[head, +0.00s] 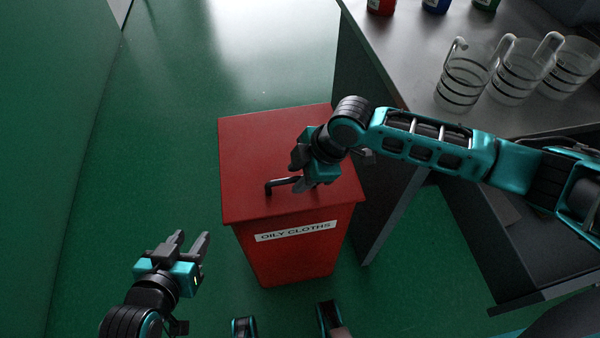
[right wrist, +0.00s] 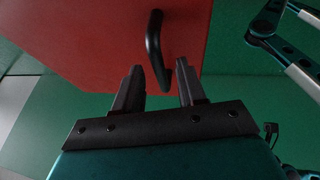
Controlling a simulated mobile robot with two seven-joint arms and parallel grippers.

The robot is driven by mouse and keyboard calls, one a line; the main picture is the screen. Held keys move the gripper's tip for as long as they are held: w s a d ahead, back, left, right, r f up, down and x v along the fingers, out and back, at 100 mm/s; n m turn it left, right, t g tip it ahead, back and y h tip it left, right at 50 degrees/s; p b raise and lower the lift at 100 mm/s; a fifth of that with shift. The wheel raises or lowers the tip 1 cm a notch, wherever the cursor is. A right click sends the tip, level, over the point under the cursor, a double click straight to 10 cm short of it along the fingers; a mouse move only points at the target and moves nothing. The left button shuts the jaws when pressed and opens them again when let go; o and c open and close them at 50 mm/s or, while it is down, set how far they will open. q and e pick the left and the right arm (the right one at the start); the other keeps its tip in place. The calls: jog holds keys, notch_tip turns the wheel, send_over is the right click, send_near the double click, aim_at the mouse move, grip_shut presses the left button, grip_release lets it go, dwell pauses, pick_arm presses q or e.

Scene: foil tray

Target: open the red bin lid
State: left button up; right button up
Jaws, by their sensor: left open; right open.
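The red bin (head: 290,250) stands on the green floor with a label reading OILY CLOTHS on its front. Its flat red lid (head: 260,150) looks shut. A black bar handle (head: 280,184) sits on the lid near its front. My right gripper (head: 300,177) is over the lid at the handle and partly hides it. In the right wrist view the open fingers (right wrist: 158,85) point at the lid, and the handle (right wrist: 154,48) shows between and just beyond the fingertips. Contact cannot be told. My left gripper (head: 190,245) is open and empty, left of the bin and apart from it.
A grey bench (head: 420,50) stands right of the bin, with several glass jugs (head: 465,75) and coloured bottles (head: 435,4) on it. An open dark drawer or shelf (head: 520,250) is below. The green floor left of the bin is clear.

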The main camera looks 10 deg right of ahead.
grip_shut()
dwell(0.3)
dwell(0.4)
